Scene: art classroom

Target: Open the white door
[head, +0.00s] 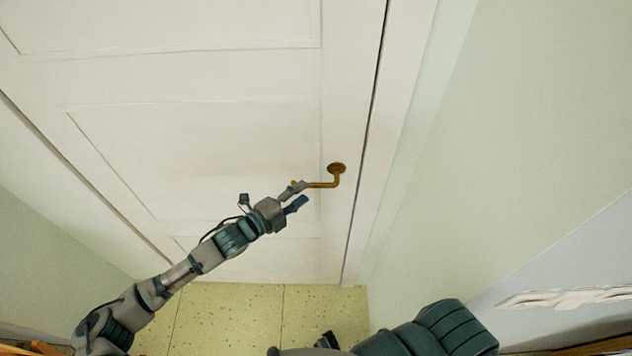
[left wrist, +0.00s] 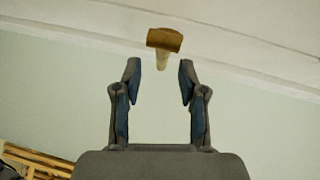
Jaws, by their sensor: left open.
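The white door (head: 200,130) fills much of the head view and looks shut in its frame. Its brass lever handle (head: 325,184) is on the right side of the door, with a round plate at its pivot. My left gripper (head: 297,195) is open at the free end of the lever, and one finger overlaps it in the picture. In the left wrist view the brass handle (left wrist: 165,40) shows just beyond the gap between the open fingertips (left wrist: 158,75); I cannot tell if they touch it. My right arm shows at the bottom of the head view, its gripper not clearly visible.
The door frame (head: 400,120) and a pale wall (head: 530,120) stand right of the handle. Speckled yellowish floor (head: 240,315) lies below the door. Another wall is at the left (head: 50,230). Wooden slats (left wrist: 35,160) show low in the left wrist view.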

